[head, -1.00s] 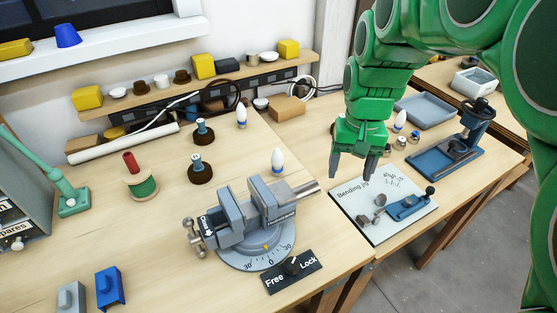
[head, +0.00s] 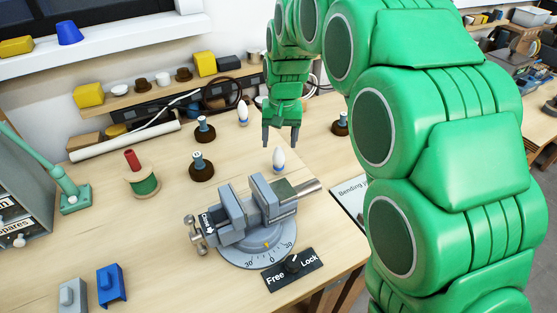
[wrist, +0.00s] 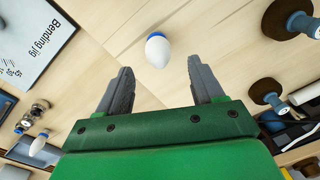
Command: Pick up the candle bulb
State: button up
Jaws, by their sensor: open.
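A candle bulb (head: 279,160), white with a blue base, stands upright on the bench just behind the vise. My gripper (head: 281,141) is open and points down above and a little behind it in the head view. In the wrist view the bulb (wrist: 157,50) shows just past the gap between the open fingers (wrist: 160,80), and nothing is between them. A second similar bulb (head: 242,112) stands farther back on the left. Another white bulb (wrist: 38,145) shows at the lower left of the wrist view.
The grey vise (head: 232,216) stands close in front of the bulb. Brown-based posts (head: 202,166) stand to its left and others (wrist: 268,86) show in the wrist view. The bending jig board (wrist: 35,35) lies to its right. Bare bench surrounds the bulb.

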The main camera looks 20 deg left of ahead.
aim_at(279, 158)
jog(key=shift+a+f, duration=0.15)
jog(key=shift+f, duration=3.7)
jog(key=c, duration=1.1)
jog(key=shift+r, duration=0.1)
